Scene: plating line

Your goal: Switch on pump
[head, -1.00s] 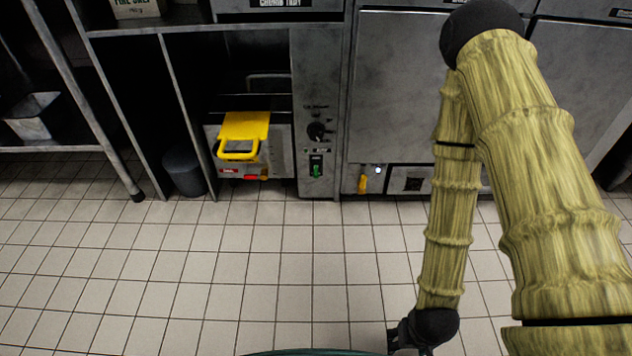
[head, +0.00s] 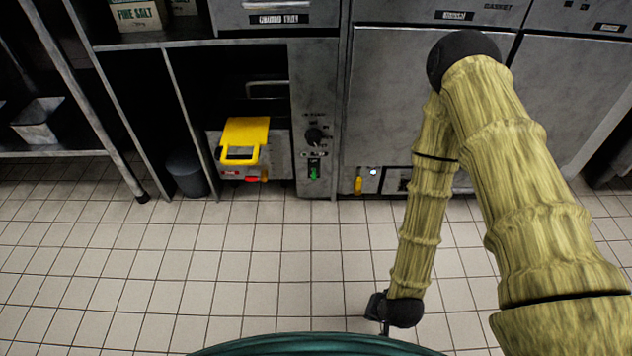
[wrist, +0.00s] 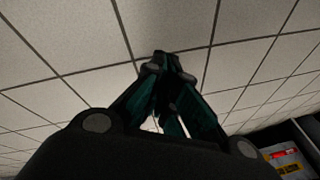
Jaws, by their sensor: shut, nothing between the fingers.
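No label naming a pump is readable. A narrow grey control panel (head: 317,120) shows a black rotary knob (head: 317,136) with a small green switch (head: 314,170) below it. To its left is a unit with a yellow handled part (head: 243,140) and small red and orange parts low on its front. My gripper (head: 384,326) hangs low over the floor, right of and well short of the panel. In the wrist view my gripper (wrist: 168,68) has its fingers together over floor tiles, with nothing between them. The switch's position is too small to tell.
A yellow lever (head: 358,185) and a white round spot sit low on the grey cabinet (head: 425,90) right of the panel. A dark bin (head: 186,173) stands at left, and a metal rack (head: 105,110) is farther left. The tiled floor (head: 150,270) in front is clear.

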